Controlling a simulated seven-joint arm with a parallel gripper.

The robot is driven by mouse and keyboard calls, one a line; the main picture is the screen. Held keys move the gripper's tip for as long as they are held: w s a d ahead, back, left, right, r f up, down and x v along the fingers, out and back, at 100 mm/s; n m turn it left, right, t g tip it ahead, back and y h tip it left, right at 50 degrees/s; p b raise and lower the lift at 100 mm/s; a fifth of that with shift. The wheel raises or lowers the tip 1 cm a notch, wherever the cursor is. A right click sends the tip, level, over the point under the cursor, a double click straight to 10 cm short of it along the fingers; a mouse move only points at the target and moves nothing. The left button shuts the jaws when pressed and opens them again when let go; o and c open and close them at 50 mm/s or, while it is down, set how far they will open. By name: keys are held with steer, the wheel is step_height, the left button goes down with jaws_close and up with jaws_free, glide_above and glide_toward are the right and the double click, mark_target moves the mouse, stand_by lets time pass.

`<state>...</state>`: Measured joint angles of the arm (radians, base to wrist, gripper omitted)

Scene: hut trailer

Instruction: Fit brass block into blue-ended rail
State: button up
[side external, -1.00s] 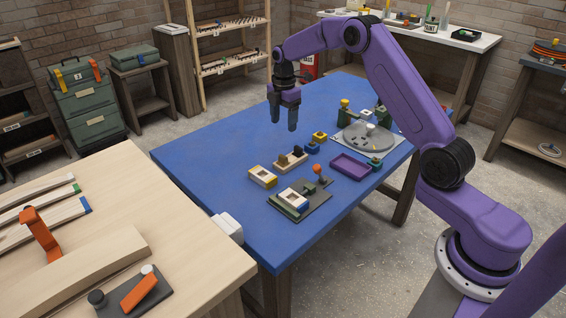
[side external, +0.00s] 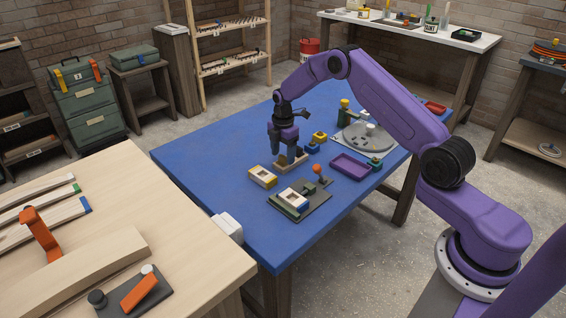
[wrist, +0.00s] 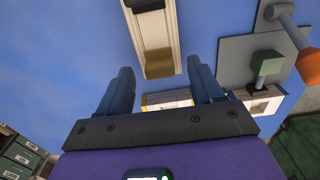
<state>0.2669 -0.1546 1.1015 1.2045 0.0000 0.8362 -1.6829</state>
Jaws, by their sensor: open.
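The brass block (wrist: 158,63) sits in a pale wooden holder (wrist: 172,28), with a dark block (wrist: 146,5) farther along it. My gripper (side external: 283,155) is low over this holder in the side view. In the wrist view my gripper (wrist: 160,85) is open, and the brass block lies ahead of and between its two fingers, not visibly gripped. The fingers partly hide the block in the side view. The blue-ended rail (side external: 292,196), pale with a slot, lies on a grey plate (side external: 317,207) nearer the table's front. Part of it shows in the wrist view (wrist: 262,104).
A yellow-ended rail (side external: 262,176) lies between the holder and the table's front-left side. An orange knob (side external: 317,168) rises by the grey plate. A purple tray (side external: 350,165) and a round grey fixture (side external: 366,139) are to the right. The blue table's left is clear.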

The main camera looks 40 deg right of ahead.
steer(key=shift+f, duration=0.2)
steer(key=c, duration=1.1)
steer(key=shift+r, duration=0.1)
steer(key=shift+c, duration=0.3)
steer(key=shift+r, duration=0.55)
steer(key=s+a+r, duration=0.2)
steer(key=s+r, duration=1)
steer(key=s, duration=0.2)
steer(key=a+f, duration=0.4)
steer(key=a, duration=0.4)
steer(key=shift+s+a+f, duration=0.15)
steer(key=shift+s+a, duration=0.15)
